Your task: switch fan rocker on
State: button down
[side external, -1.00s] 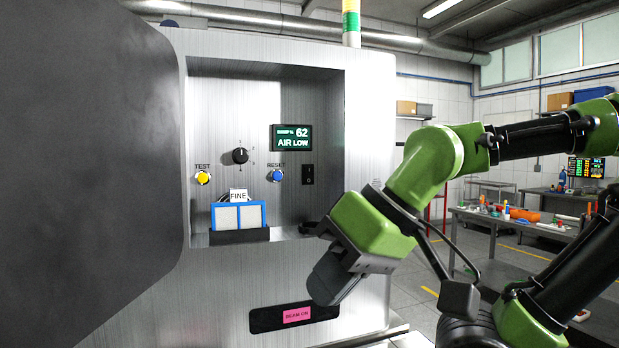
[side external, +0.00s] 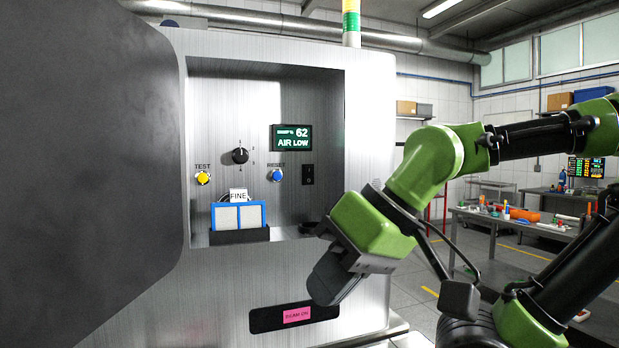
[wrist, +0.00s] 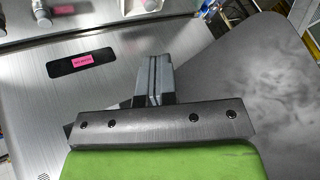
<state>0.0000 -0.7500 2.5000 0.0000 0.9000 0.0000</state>
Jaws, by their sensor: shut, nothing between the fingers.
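A black rocker switch (side external: 308,174) sits on the recessed steel panel, right of the blue RESET button and below the display. I take it for the fan rocker; its label and position are too small to read. In the wrist view my gripper (wrist: 152,68) is shut and empty, its two grey fingers together. In the side view my green wrist is at the lower right edge of the recess, below and right of the rocker, apart from it. The fingers are mostly hidden there.
The display (side external: 291,138) reads 62 and AIR LOW. A black knob (side external: 240,155), yellow TEST button (side external: 203,178), blue RESET button (side external: 277,175) and blue-framed box (side external: 238,216) share the recess. A large grey door (side external: 90,180) stands open at left. A pink label (side external: 297,315) is below.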

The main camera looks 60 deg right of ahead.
aim_at(309, 168)
jog(key=w+d+r+m+t+h, duration=0.3)
jog(key=w+d+m+t+h, duration=0.3)
jog(key=w+d+m, duration=0.5)
jog(key=s+d+r+m+h, duration=0.1)
jog(key=d+r+m+h, duration=0.1)
jog(key=d+m+h, duration=0.3)
jog(key=s+d+r+m+h, duration=0.1)
jog(key=d+m+h, duration=0.3)
jog(key=d+m, duration=0.3)
jog(key=shift+d+r+t+h, duration=0.3)
jog(key=shift+d+r+h, duration=0.1)
jog(key=shift+d, duration=1.4)
jog(key=shift+w, duration=0.1)
jog(key=x, duration=1.4)
jog(key=shift+r, duration=0.1)
